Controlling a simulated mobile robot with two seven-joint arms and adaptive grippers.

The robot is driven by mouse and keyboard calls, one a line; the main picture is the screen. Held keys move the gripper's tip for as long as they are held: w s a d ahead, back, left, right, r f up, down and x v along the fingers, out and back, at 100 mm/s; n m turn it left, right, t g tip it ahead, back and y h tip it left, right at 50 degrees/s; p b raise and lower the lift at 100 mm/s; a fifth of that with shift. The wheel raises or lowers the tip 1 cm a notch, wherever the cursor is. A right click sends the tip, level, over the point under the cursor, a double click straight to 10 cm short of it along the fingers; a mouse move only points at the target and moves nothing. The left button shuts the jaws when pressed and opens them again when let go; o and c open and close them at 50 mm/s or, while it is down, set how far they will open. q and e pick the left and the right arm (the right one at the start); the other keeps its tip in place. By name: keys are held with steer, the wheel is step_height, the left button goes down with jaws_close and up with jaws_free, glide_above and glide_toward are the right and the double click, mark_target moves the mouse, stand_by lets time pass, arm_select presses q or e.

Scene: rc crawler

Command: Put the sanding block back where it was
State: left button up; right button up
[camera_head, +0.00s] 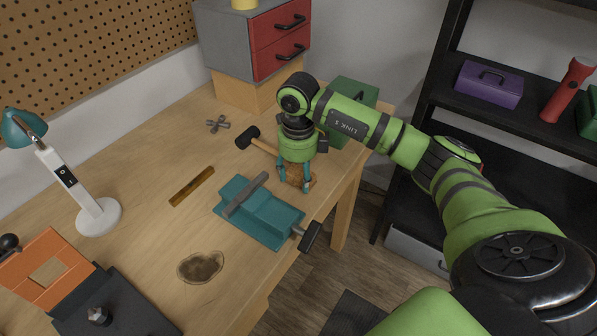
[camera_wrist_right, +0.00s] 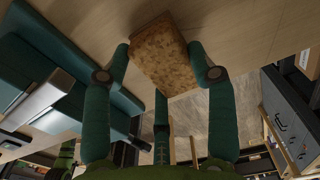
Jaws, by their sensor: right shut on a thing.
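The sanding block is a speckled brown block (camera_head: 297,174) near the right edge of the wooden table (camera_head: 150,150). My right gripper (camera_head: 294,179) points down and is shut on it, with teal fingers on its two sides. In the right wrist view, the block (camera_wrist_right: 163,57) sits between the fingertips of my right gripper (camera_wrist_right: 160,52), in front of the table top. I cannot tell whether its underside touches the table. My left gripper is not in view.
A teal vise-like tool (camera_head: 262,215) lies just left of the block. A hammer (camera_head: 250,139) and a green box (camera_head: 350,107) are behind. The table edge is close on the right.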

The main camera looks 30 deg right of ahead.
mark_target(299, 175)
steer(key=o, duration=1.1)
steer(key=shift+r, duration=0.1)
step_height(299, 175, up, 12)
steer(key=b, duration=0.1)
